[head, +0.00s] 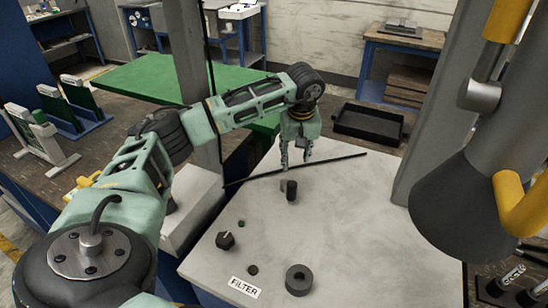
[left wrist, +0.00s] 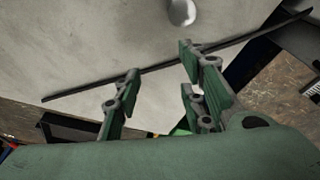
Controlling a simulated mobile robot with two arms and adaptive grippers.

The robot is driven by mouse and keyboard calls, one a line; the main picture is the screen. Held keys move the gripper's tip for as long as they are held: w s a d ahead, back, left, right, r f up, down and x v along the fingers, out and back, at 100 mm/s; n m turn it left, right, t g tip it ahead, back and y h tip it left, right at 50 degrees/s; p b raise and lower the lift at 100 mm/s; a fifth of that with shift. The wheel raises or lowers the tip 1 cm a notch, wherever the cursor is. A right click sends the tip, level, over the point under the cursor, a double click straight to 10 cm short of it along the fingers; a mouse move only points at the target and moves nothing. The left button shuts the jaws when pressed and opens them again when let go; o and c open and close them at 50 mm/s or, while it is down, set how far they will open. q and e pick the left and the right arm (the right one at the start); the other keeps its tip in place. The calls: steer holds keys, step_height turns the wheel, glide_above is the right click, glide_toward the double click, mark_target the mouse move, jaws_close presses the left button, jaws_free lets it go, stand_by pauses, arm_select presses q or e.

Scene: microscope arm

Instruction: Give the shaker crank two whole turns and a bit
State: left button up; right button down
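A short dark upright cylinder (head: 291,190) stands on the pale panel (head: 345,225), with a lighter grey piece beside it. It may be the crank's grip, but I cannot tell for sure. My left gripper (head: 297,158) points down just above and behind it, apart from it. In the left wrist view the gripper (left wrist: 157,62) is open and empty, its fingers apart. A round pale metal end (left wrist: 182,12) shows at the top of that view. My right gripper is out of view.
A thin black rod (head: 335,160) crosses the panel's far side. A black knob (head: 225,240), a dark ring (head: 299,280) and a FILTER label (head: 244,287) are nearer. A large dark cone-shaped head (head: 450,215) with a yellow handle hangs at the right. A black tray (head: 368,123) lies behind.

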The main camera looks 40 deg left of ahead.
arm_select(q)
step_height(320, 180, up, 8)
steer(key=p, duration=0.5)
steer(key=shift+f, duration=0.15)
